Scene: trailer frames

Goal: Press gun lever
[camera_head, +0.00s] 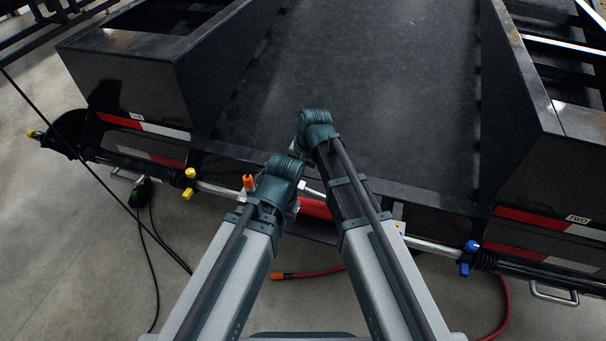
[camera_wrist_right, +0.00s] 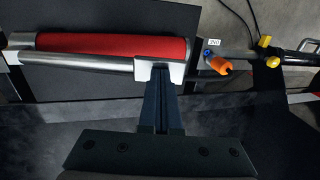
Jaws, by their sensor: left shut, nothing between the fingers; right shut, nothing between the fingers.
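The gun is a red cylinder (camera_wrist_right: 110,46) with a silver lever rod (camera_wrist_right: 80,61) alongside it and a pale metal bracket (camera_wrist_right: 175,68) at one end. My right gripper (camera_wrist_right: 160,78) is shut and empty, its tips overlapping the bracket and rod end in the right wrist view. I cannot tell whether they touch. In the head view the red cylinder (camera_head: 315,208) shows between my two arms, partly hidden. My left gripper (camera_head: 283,172) is beside it to the left; its fingertips are mostly hidden by my own wrist.
An orange cap (camera_head: 248,182), yellow knobs (camera_head: 188,184) and a blue knob (camera_head: 466,258) sit along the trailer's front bar. A red hose (camera_head: 310,273) and black cables (camera_head: 155,235) lie on the floor. The black trailer deck (camera_head: 385,80) is clear.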

